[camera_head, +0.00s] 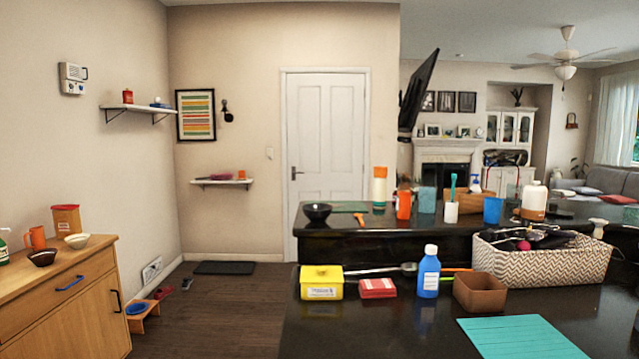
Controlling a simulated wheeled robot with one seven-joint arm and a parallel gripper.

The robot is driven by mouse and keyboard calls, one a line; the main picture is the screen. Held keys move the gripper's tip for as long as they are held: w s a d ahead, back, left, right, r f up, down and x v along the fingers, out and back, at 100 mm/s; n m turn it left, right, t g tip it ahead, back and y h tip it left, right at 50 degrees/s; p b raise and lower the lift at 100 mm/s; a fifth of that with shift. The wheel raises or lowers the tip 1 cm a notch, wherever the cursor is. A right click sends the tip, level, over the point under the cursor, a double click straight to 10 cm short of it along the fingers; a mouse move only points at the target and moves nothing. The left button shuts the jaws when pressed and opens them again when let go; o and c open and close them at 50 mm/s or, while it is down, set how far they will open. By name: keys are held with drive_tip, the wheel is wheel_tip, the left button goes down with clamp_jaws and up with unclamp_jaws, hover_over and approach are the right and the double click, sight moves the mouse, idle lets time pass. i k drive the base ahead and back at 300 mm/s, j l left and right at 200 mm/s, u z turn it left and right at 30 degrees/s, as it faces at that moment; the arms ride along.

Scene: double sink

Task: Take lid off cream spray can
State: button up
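A tall cream-coloured can (379,192) with an orange top stands upright on the raised back counter, just left of the orange mug. Its orange top, which looks like a lid, sits on it. It is small in view, so I cannot make out a nozzle or label. My gripper is not in view.
An orange mug (404,205), black bowl (317,212) and teal-grey block (427,200) stand near the can. On the lower dark counter are a yellow box (321,282), blue bottle (429,272), brown box (480,292) and patterned basket (545,266).

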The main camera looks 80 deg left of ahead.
sight(379, 172)
drive_tip(key=u, duration=1.85)
drive_tip(key=i+j+u, duration=0.75)
drive_tip(key=i, duration=0.5)
drive_tip(key=i+l+u, duration=0.15)
drive_tip(key=i+u, duration=0.15)
drive_tip(key=i, duration=0.55)
drive_tip(key=i+j+z, duration=0.1)
drive_tip(key=i+z, duration=0.3)
drive_tip(key=i+j+z, duration=0.4)
drive_tip(key=i, duration=0.2)
drive_tip(key=i+j+z, duration=0.4)
drive_tip(key=i+l, duration=0.1)
